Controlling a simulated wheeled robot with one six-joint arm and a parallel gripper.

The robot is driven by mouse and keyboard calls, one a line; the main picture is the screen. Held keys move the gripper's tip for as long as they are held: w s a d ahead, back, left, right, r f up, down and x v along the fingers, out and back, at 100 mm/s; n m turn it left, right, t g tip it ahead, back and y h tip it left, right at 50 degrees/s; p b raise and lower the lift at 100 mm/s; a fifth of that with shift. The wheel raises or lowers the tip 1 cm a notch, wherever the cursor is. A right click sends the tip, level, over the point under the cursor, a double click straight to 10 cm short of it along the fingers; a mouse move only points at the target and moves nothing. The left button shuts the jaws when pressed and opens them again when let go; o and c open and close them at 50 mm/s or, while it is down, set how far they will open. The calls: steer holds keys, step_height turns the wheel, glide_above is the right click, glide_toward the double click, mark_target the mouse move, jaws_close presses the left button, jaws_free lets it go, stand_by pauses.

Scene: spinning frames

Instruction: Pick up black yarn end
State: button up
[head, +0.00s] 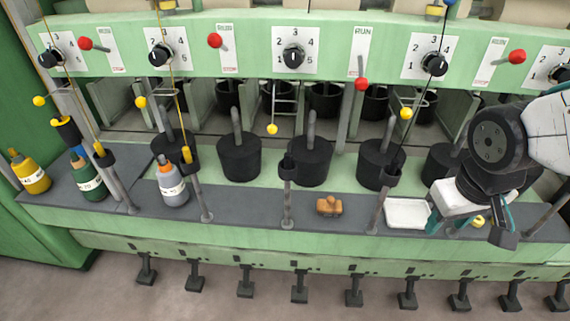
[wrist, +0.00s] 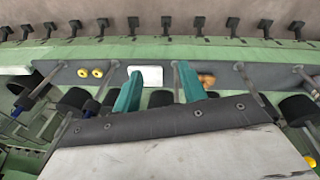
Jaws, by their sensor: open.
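A thin black yarn (head: 442,38) hangs at the right in the head view. It runs down past a numbered dial and the yellow ball to the dark-topped post (head: 393,175). Its loose end is too small to make out there. I cannot pick out the yarn in the wrist view. My gripper (head: 463,222) is right of that post, low over the grey shelf. In the wrist view my gripper (wrist: 160,88) shows two teal fingers spread apart with nothing between them.
A white tray (head: 407,213) and a brown object (head: 329,205) lie on the grey shelf (head: 250,206). Several posts rise from its edge, with black cans (head: 239,157) behind. Yellow (head: 31,172), green (head: 88,178) and grey (head: 172,184) bottles stand at left.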

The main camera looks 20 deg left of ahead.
steer(key=w+a+f+n+t+y, duration=0.25)
steer(key=w+a+f, duration=0.35)
steer(key=a, duration=0.4)
steer(key=n+t+y, duration=0.3)
steer(key=n+y, duration=0.1)
steer(key=y, duration=0.5)
glide_toward(290, 157)
steer(key=shift+g, duration=0.25)
steer(key=x, duration=0.5)
steer(key=shift+s+a+f, duration=0.1)
steer(key=shift+a+f, duration=0.05)
steer(key=shift+a, duration=0.2)
steer(key=x, duration=0.7)
steer(key=shift+w, duration=0.5)
steer(key=shift+d, duration=0.1)
jaws_close()
